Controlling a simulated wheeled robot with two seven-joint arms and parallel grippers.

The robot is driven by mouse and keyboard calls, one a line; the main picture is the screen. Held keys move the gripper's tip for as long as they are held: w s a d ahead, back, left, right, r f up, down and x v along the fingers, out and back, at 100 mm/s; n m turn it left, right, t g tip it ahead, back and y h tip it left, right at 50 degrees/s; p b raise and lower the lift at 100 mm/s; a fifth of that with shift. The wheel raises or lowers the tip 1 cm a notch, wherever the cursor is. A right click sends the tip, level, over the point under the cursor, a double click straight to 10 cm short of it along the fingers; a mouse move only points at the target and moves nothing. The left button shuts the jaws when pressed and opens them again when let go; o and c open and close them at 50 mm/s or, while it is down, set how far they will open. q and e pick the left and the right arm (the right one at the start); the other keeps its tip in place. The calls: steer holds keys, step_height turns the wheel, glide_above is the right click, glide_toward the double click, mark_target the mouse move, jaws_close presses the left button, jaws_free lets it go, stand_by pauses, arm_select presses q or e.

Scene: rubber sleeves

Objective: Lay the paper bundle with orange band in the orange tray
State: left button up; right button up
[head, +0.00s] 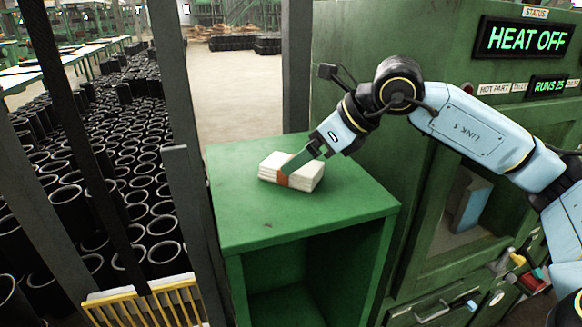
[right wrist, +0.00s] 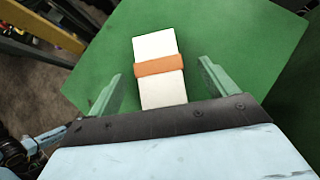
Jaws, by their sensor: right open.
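The paper bundle (head: 306,177), a white stack with an orange band (head: 283,179), lies flat on top of a green cabinet (head: 245,210). My right gripper (head: 291,166) comes down over the bundle from the right. In the right wrist view the right gripper (right wrist: 160,70) is open. Its two green fingers stand apart, one on each side of the bundle (right wrist: 155,46), with a gap to it on both sides. The band (right wrist: 158,66) crosses the bundle between the fingertips. I cannot make out the orange tray in either view. My left gripper is not in view.
The cabinet top around the bundle is clear, with an open compartment (head: 300,285) below. A green machine (head: 440,190) with a "HEAT OFF" display (head: 526,38) stands behind and to the right. Grey posts (head: 190,200), many black sleeves (head: 115,150) and a yellow grate (head: 150,305) are at the left.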

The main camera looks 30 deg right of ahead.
steer(key=p+x, duration=0.1)
steer(key=x, duration=0.3)
steer(key=shift+a+f, duration=0.15)
steer(key=shift+a, duration=0.15)
steer(key=shift+c, duration=0.4)
steer(key=c, duration=1.1)
